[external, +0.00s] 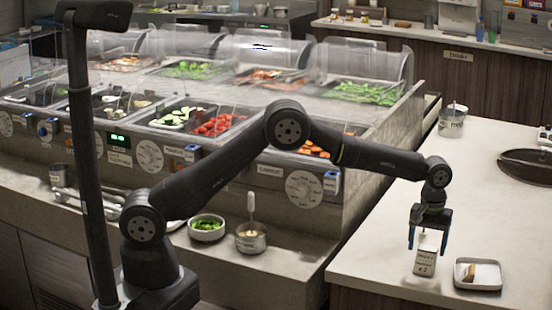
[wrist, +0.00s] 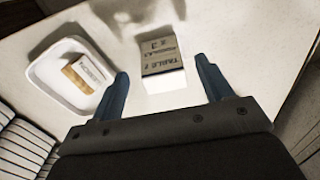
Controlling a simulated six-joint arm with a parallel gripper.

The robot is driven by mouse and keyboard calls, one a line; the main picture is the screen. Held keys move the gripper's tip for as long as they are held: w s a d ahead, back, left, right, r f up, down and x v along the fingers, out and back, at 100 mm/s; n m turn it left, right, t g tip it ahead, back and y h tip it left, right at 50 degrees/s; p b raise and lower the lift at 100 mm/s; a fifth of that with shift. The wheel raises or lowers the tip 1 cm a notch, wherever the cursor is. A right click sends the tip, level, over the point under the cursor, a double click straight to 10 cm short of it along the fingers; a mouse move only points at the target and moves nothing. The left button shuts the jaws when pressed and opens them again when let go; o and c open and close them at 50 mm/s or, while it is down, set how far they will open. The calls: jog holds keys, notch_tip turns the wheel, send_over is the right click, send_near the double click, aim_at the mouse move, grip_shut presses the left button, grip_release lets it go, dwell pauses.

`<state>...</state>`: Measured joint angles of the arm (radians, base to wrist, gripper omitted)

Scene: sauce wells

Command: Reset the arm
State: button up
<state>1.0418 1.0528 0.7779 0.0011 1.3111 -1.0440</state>
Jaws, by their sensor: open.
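My gripper (external: 428,232) is at the right in the external view, pointing down over the pale counter (external: 383,246). In the wrist view its two blue fingers (wrist: 165,88) stand wide apart and hold nothing. A small white card box (external: 425,262) with dark printed text stands just below the fingers. In the wrist view the box (wrist: 162,62) shows its printed face between and beyond the fingertips, with a gap on each side. Whether the fingers reach down beside it, I cannot tell.
A small white dish (external: 478,274) with a brown-and-white piece in it is right of the box. A metal pot (external: 451,121) and a dark round basin (external: 527,167) are farther back. The food bar (external: 300,190), a green-filled bowl (external: 206,228) and a metal cup (external: 251,238) are to the left.

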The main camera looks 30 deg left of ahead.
jog(key=s+r, duration=0.6)
jog(key=s, duration=0.5)
jog(key=s+a+m, duration=0.1)
jog(key=a, duration=1.3)
jog(key=w+f, duration=0.2)
jog(key=w, duration=0.1)
jog(key=w+a+f, duration=0.1)
jog(key=w+f, duration=0.1)
jog(key=w, duration=0.2)
jog(key=w+a+f, duration=0.1)
jog(key=w+f, duration=0.1)
jog(key=w, duration=0.1)
jog(key=shift+w+f, duration=0.3)
jog(key=shift+w, duration=0.05)
jog(key=shift+s+d, duration=0.1)
jog(key=s+d+r, duration=0.1)
jog(key=s+r, duration=0.5)
jog(key=s, duration=0.4)
jog(key=d, duration=0.7)
jog(key=shift+w+d+r, duration=0.35)
jog(key=shift+w+r, duration=0.05)
jog(key=shift+r, duration=0.05)
jog(key=shift+a, duration=0.1)
